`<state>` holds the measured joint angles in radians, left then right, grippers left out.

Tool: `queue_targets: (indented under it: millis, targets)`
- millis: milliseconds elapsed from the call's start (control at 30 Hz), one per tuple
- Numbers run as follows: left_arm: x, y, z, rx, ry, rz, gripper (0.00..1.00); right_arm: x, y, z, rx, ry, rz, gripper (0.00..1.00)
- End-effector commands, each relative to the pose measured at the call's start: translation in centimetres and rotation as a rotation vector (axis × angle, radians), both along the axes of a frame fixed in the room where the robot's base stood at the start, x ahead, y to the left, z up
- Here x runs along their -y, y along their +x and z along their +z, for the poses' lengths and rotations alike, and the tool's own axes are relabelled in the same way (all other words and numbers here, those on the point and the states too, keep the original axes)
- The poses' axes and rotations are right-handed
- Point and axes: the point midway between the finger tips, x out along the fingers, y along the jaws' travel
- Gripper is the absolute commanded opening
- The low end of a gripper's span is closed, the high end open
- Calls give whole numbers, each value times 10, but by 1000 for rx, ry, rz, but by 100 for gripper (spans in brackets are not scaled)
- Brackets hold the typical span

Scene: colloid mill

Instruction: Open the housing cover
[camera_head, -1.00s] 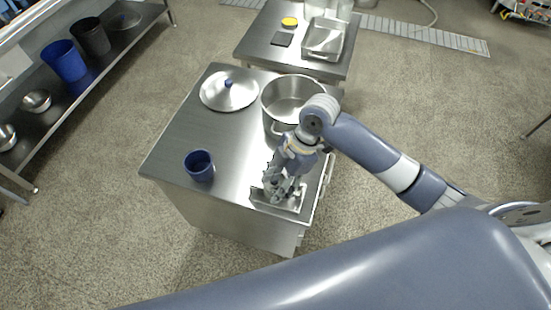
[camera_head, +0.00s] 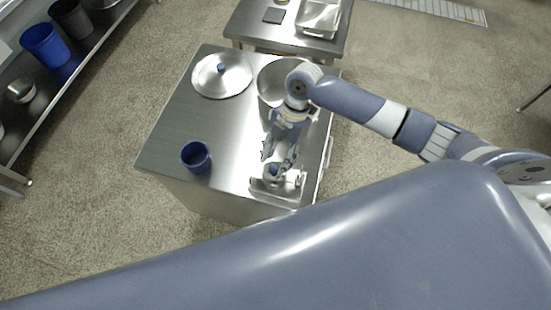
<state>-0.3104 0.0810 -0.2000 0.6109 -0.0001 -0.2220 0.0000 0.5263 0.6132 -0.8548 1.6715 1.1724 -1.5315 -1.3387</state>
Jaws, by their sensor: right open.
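A small metal unit (camera_head: 290,190) with a round part on it sits at the near right edge of the steel table (camera_head: 170,135). I cannot make out which part of it is the housing cover. My right gripper (camera_head: 279,158) points down at the far side of this unit, its fingers spread apart and nothing visible between them. Whether a finger touches the unit is unclear. My left gripper is not in view.
A steel pot (camera_head: 269,84) stands behind my right wrist, partly hidden by it. A round lid with a blue knob (camera_head: 222,70) lies left of the pot. A blue cup (camera_head: 196,157) stands at the front left. The middle of the table is clear.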

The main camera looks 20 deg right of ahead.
Motion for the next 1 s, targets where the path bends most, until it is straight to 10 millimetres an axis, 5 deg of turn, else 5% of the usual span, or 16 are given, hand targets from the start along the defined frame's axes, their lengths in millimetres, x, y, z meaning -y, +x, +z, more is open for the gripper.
queue_targets:
  millis: [233, 467, 700, 1000]
  targets:
    - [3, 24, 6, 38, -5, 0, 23, -6, -4, -18, 0, -1, 0, 43]
    - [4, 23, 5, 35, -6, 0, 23, -6, -4, -19, 0, -1, 0, 43]
    - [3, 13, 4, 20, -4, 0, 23, -6, -4, -18, 0, -1, 0, 0]
    - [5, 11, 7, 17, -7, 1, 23, 1, -4, -16, -8, -16, 0, 0]
